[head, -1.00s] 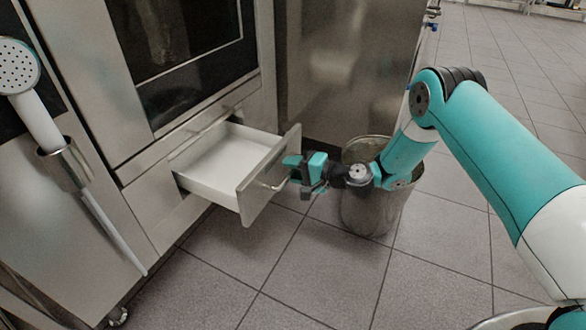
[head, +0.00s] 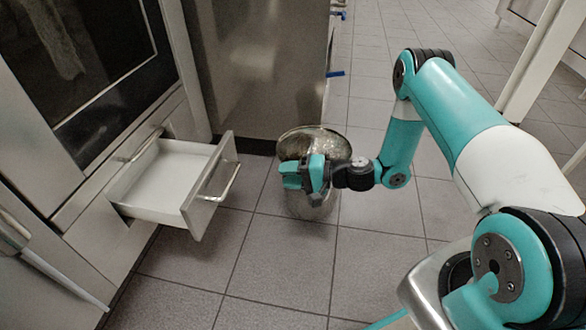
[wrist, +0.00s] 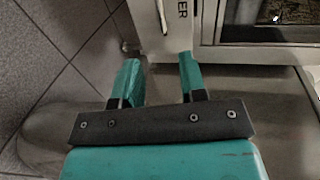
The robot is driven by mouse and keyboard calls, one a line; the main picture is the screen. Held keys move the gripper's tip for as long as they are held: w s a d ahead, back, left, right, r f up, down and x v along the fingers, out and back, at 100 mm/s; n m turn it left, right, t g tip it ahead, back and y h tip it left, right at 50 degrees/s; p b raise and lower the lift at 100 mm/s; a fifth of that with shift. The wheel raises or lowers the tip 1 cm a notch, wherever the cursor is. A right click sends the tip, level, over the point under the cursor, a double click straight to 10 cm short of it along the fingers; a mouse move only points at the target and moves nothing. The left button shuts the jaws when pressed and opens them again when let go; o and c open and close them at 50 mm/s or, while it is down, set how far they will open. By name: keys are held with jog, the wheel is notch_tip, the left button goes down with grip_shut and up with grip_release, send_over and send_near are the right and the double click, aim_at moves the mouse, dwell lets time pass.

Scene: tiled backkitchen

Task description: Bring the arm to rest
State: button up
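My gripper (head: 290,174) is in front of the metal bin in the head view, to the right of the open drawer (head: 186,200). It is clear of the drawer's bar handle (head: 220,184), with a gap between them. In the wrist view my gripper (wrist: 158,68) has its two teal fingers apart with nothing between them. My arm reaches in from the right, bent at a raised elbow.
The drawer stands pulled out below an oven (head: 88,65) and looks empty. A round metal bin (head: 310,208) stands on the tiles behind my gripper. A steel cabinet (head: 262,70) rises behind it. Tiled floor (head: 390,255) is free at the front.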

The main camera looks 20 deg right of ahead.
jog(key=shift+s+d+r, duration=0.1)
jog(key=shift+s+d, duration=0.25)
jog(key=shift+d, duration=0.1)
jog(key=shift+r, duration=0.1)
jog(key=s+a+r+n+g+h+p, duration=0.1)
jog(key=s+a+r+n+g, duration=0.2)
jog(key=r, duration=0.4)
jog(key=s+a+r+n+g+h+p, duration=0.1)
jog(key=s+a+r+n+g, duration=0.2)
jog(key=r, duration=0.4)
jog(key=s+a+r+n+g+h+p, duration=0.1)
jog(key=s+a+r+n+g, duration=0.2)
jog(key=r, duration=0.5)
jog(key=s+d+r+n+h+p, duration=0.1)
jog(key=s+r+n+h, duration=0.15)
jog(key=s+r, duration=0.5)
jog(key=s+d+r+n+h+p, duration=0.1)
jog(key=s+r+n+h, duration=0.2)
jog(key=s, duration=0.7)
notch_tip(320, 180, up, 39)
jog(key=p, duration=3.8)
jog(key=shift+s+d+m+t, duration=0.15)
jog(key=shift+d+m+t, duration=0.15)
jog(key=shift+m, duration=0.15)
